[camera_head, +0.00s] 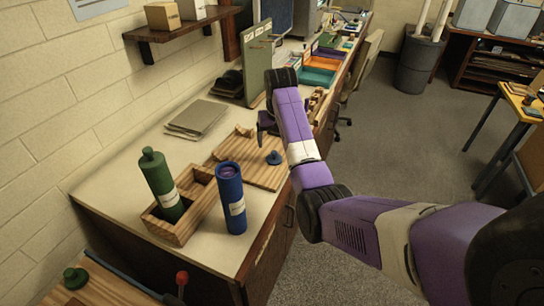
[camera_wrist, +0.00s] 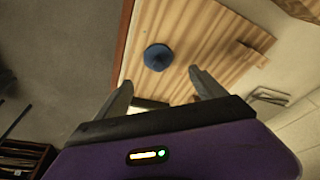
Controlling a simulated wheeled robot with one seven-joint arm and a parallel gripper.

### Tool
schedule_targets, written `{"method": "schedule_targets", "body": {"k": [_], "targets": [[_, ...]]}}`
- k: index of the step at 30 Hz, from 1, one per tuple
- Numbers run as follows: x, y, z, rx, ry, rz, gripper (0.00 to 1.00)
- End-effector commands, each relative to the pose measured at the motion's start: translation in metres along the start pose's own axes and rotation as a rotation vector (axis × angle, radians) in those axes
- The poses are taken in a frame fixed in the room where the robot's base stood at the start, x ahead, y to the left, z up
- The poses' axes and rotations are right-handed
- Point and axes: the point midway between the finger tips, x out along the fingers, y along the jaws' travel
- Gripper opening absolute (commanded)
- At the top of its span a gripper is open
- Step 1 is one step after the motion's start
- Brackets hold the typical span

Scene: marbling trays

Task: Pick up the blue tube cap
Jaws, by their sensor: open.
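The blue tube cap (camera_head: 274,158) lies on a striped wooden board (camera_head: 250,174) on the counter, near the counter's right edge. In the wrist view the cap (camera_wrist: 158,57) shows as a round blue knob on the board, ahead of my fingers and apart from them. My gripper (camera_wrist: 160,84) is open and empty, with its two grey fingers spread. In the head view my gripper (camera_head: 267,124) hangs above the counter behind the cap, partly hidden by my arm. An open blue tube (camera_head: 232,205) with a white label stands upright on the counter nearer the camera.
A green tube (camera_head: 160,180) with its cap on stands in a wooden box (camera_head: 183,231) left of the blue tube. Grey folders (camera_head: 196,118) lie at the wall. Another green cap (camera_head: 75,278) sits at the front left. Coloured trays (camera_head: 322,68) stand farther back.

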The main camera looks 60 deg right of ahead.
Motion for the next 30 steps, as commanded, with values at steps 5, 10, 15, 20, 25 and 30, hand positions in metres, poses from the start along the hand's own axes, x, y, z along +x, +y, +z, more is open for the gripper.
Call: {"method": "schedule_targets", "body": {"k": [5,10,15,20,25,30], "targets": [[0.016,0.0,0.003,0.0,-0.012,0.001,0.8],[0.032,0.001,0.004,0.0,-0.011,0.001,0.8],[0.056,0.003,0.005,0.0,-0.011,0.002,0.8],[0.073,0.002,0.004,0.001,-0.008,0.001,0.8],[0.077,0.002,0.004,0.001,-0.006,0.0,0.8],[0.077,0.002,0.004,0.0,-0.006,0.0,0.7]]}}
